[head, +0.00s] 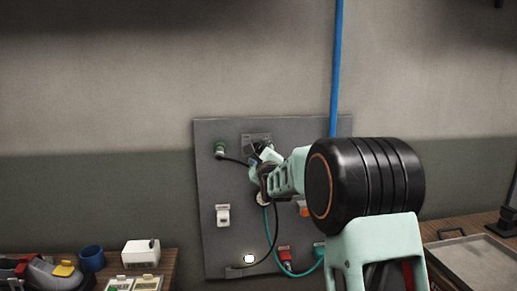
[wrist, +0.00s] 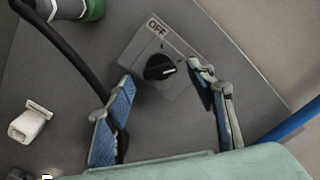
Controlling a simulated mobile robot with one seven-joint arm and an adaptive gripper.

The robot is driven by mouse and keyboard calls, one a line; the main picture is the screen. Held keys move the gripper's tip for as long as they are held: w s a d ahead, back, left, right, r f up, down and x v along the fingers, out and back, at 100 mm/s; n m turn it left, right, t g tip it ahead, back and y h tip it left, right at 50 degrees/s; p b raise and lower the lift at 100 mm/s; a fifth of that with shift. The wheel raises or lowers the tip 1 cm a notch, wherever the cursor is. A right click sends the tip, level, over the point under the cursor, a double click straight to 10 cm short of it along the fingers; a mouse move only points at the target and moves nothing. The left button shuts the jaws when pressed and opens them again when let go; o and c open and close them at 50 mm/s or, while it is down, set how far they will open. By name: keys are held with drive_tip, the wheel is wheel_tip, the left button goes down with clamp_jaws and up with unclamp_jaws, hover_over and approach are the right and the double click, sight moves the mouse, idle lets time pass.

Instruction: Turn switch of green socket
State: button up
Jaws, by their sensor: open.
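A grey switch plate (wrist: 134,62) marked OFF carries a round black knob (wrist: 159,67), with a pale mark on its right side. The plate also shows at the top of the panel in the head view (head: 252,137). How far the tips are from the panel is unclear.
The grey panel (head: 215,185) also holds a white switch (head: 223,215), a red connector (head: 284,254) and hanging cables. A blue pipe (head: 337,70) runs up the wall. Benches stand left (head: 170,262) and right (head: 455,228). My arm hides part of the panel.

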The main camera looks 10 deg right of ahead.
sight(258, 149)
drive_tip(key=shift+w, duration=1.2)
drive_tip(key=c, duration=1.2)
drive_tip(key=shift+o, duration=0.2)
